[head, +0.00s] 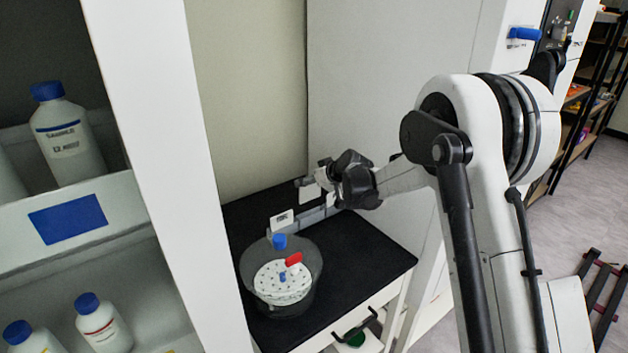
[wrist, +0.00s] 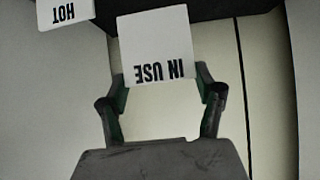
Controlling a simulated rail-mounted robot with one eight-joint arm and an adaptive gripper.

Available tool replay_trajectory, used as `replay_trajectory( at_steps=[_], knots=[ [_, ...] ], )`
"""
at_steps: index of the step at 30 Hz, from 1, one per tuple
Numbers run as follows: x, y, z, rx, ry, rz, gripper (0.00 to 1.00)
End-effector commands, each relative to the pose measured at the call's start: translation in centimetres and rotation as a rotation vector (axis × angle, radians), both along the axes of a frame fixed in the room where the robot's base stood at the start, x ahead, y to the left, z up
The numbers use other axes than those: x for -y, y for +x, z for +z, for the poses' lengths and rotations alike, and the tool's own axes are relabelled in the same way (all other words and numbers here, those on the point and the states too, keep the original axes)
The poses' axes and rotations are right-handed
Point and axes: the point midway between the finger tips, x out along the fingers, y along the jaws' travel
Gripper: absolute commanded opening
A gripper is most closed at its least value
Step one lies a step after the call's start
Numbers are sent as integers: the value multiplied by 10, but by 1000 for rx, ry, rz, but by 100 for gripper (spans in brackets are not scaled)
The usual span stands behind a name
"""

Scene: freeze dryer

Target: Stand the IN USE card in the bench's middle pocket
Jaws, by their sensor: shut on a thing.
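The white IN USE card (wrist: 157,45) is between the fingertips of my gripper (wrist: 161,88) in the wrist view, its black lettering upside down there. My gripper is shut on it. In the head view my gripper (head: 318,180) is over the back of the black bench top (head: 375,255), near the grey pocket strip (head: 312,218). A white HOT card (wrist: 65,12) is beside the IN USE card at the upper left of the wrist view. In the head view a white card (head: 282,220) stands at the strip's left part. The middle pocket's opening is too small to make out.
A clear round vessel (head: 250,270) with a white perforated plate, a blue cap and a red piece stands at the bench's front left. The bench's right front is clear. A white cabinet post (head: 180,150) and shelves with blue-capped bottles (head: 70,140) are on the left.

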Motion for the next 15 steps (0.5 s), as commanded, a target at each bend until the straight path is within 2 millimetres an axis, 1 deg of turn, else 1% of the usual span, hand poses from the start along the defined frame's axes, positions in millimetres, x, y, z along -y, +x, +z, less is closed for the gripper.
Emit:
replay_trajectory(
  at_steps=[15],
  knots=[
    [1,0,-26,0,0,-1,28]
  ],
)
